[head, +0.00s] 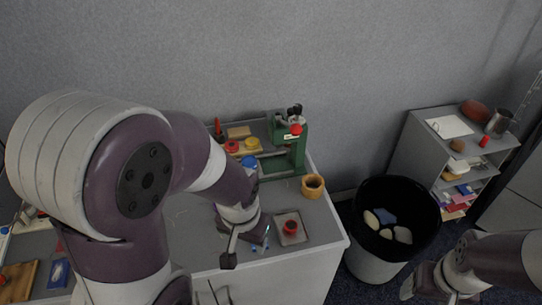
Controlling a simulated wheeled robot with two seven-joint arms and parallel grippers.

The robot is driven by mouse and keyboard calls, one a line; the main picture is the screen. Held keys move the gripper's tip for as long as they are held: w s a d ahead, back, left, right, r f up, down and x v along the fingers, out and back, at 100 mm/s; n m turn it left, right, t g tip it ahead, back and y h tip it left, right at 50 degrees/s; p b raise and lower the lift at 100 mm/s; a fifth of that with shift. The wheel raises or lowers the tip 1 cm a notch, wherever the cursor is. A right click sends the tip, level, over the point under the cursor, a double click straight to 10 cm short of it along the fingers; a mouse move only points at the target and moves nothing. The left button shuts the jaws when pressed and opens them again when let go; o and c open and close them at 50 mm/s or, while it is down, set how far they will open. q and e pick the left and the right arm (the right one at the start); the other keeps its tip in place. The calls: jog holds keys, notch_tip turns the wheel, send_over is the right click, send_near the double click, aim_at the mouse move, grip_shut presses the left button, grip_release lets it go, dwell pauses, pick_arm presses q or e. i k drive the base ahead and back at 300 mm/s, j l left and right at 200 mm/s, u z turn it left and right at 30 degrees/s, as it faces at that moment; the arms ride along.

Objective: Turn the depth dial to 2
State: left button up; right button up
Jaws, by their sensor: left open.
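A green machine (291,147) with a red knob (296,129) stands at the back of the grey cabinet top. To its left are a blue round part (249,161), a yellow one (252,144) and a red one (232,147). I cannot tell which of these is the depth dial, and no numbers are readable. My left gripper (246,250) is open, pointing down over the front of the cabinet top, in front of the machine and apart from it. My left arm hides part of the machine's left side. My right gripper (426,286) is at the lower right, far from the machine; its jaws are unclear.
A wooden ring-like cup (313,186) and a grey tray (302,238) holding a red piece (291,227) are on the cabinet top. A black-lined bin (375,265) stands right of it. A grey shelf (420,150) with assorted items is farther right.

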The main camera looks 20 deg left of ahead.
aim_at(297, 111)
jog(key=i+l, duration=0.3)
jog(key=i+l+u, duration=0.1)
jog(key=i+l, duration=0.25)
jog(key=l, duration=0.2)
